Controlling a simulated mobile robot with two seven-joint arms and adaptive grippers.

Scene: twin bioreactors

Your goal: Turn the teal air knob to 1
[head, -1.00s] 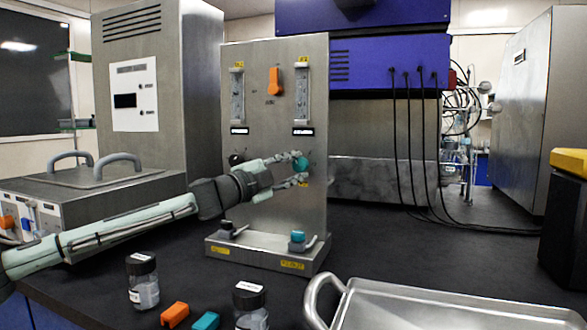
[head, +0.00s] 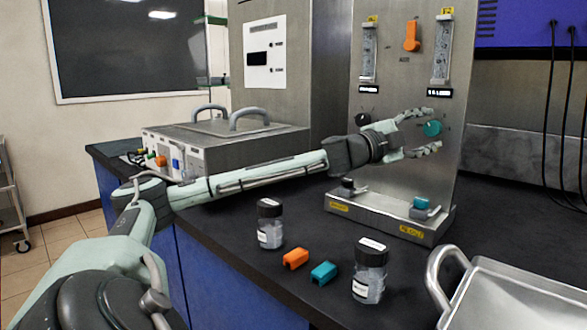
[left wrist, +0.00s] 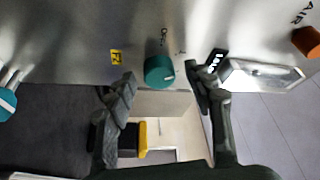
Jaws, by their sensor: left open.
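The teal air knob (head: 432,128) is on the lower right of the upright metal panel (head: 400,88). My left gripper (head: 436,131) is open, with one finger above the knob and one below it. In the left wrist view the knob (left wrist: 158,70) lies between the two spread fingers (left wrist: 161,78), with a gap on each side. A black display (head: 440,93) sits above the knob, under the right flowmeter (head: 442,50). My right gripper is not in view.
An orange knob (head: 411,36) is higher on the panel and a black knob (head: 362,119) is left of the teal one. Teal (head: 421,203) and black (head: 347,185) clamps sit on the panel's base. Jars (head: 369,272), loose clips (head: 295,259) and a metal tray (head: 520,295) are in front.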

